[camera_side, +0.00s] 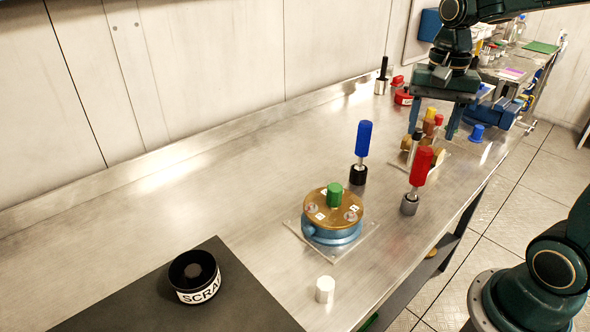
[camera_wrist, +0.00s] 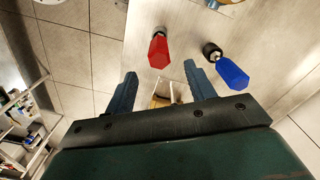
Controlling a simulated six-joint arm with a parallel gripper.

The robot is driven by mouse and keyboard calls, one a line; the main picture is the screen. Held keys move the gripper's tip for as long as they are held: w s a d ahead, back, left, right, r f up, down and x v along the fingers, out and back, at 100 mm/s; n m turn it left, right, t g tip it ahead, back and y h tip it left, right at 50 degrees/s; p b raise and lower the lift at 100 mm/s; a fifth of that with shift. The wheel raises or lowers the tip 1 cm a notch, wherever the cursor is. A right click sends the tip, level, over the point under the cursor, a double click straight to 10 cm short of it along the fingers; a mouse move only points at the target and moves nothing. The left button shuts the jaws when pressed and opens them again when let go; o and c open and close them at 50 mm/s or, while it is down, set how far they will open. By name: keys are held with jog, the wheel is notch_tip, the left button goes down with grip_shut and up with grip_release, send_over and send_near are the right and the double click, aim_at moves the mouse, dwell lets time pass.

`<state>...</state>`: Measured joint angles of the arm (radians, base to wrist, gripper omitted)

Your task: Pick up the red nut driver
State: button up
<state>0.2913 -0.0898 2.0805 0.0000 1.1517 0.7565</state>
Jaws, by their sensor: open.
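The red nut driver (camera_side: 418,175) stands upright on the metal bench, red handle up and grey socket down, in the right half of the side view. In the wrist view its red handle (camera_wrist: 158,50) is above and between the two fingertips, apart from them. My gripper (camera_side: 432,122) is open and empty, behind the nut driver in the side view, above a small rack. Its blue-grey fingers also show in the wrist view (camera_wrist: 160,78). A blue nut driver (camera_side: 363,143) stands upright to the left of the red one and shows at the right in the wrist view (camera_wrist: 229,70).
A round brass-topped blue housing (camera_side: 335,214) with a green knob sits on a plate. A small rack (camera_side: 432,152) holding tools is below my gripper. A white cap (camera_side: 325,289) and a black SCRAP cup (camera_side: 194,276) are in front. The bench at left is clear.

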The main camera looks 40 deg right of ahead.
aim_at(426, 149)
jog(key=shift+f, duration=2.3)
jog(key=shift+f, duration=0.1)
jog(key=shift+d+f, duration=0.1)
jog(key=shift+f, duration=2.4)
jog(key=c, duration=1)
